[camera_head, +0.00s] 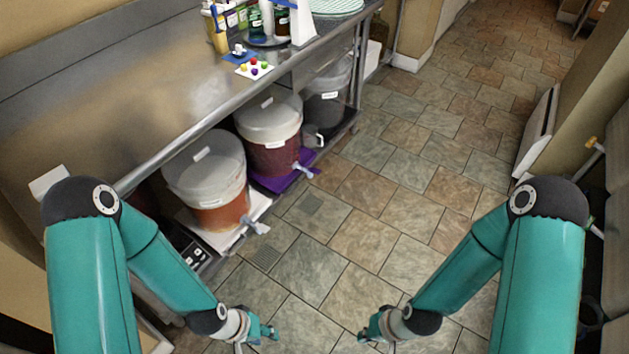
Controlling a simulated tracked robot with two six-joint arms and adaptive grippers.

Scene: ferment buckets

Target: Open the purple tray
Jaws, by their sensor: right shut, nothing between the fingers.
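The purple tray (283,181) lies on the low shelf under the steel counter, beneath a bucket of reddish liquid (270,134) with a pale lid and a spigot. Its front edge shows below the bucket, and the rest is hidden under it. My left gripper (266,334) is low in the picture above the tiled floor, apart from the tray and below it in view. Its fingers are small, and I cannot tell how far apart they are. My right gripper (366,332) is to its right, also above the floor, shut and empty.
A second bucket (208,180) with orange-red liquid stands on a white tray (257,207) to the left of the purple one. A darker bucket (325,97) stands further back. The counter (150,90) overhangs the shelf. The tiled floor (370,230) in front is clear.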

